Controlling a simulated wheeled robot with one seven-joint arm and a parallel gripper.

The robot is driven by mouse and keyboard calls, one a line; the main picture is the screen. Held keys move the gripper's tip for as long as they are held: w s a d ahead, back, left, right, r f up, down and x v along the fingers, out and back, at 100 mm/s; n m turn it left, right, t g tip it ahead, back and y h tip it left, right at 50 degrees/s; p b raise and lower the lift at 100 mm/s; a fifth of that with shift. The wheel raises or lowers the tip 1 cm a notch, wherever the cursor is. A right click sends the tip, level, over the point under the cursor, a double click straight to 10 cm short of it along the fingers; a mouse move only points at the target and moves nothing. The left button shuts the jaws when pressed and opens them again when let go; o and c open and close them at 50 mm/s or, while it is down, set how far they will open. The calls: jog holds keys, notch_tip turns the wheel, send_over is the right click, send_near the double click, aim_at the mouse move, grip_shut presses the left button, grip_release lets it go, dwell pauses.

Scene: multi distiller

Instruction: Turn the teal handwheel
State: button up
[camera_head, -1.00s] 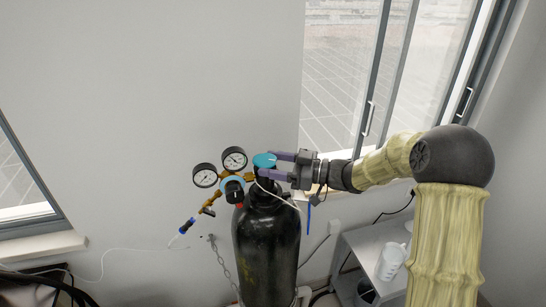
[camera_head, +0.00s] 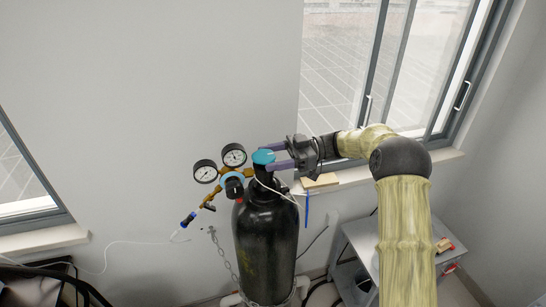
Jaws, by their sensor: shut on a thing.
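The teal handwheel (camera_head: 263,157) sits on top of a tall black gas cylinder (camera_head: 266,235), in the middle of the view. My gripper (camera_head: 273,156) reaches in from the right, with its purple fingers on either side of the handwheel's right part. It is shut on the handwheel. The fingertips are partly hidden by the wheel, so the exact contact is hard to see.
A brass regulator with two round gauges (camera_head: 220,164) is fixed to the cylinder's left side. A thin white hose and a chain (camera_head: 222,250) hang at the left. A window sill (camera_head: 350,176) and a grey cart (camera_head: 352,236) stand to the right.

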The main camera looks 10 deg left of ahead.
jog(key=shift+r, duration=0.25)
jog(key=o, duration=0.6)
jog(key=shift+w+f, duration=0.1)
jog(key=shift+f, duration=0.05)
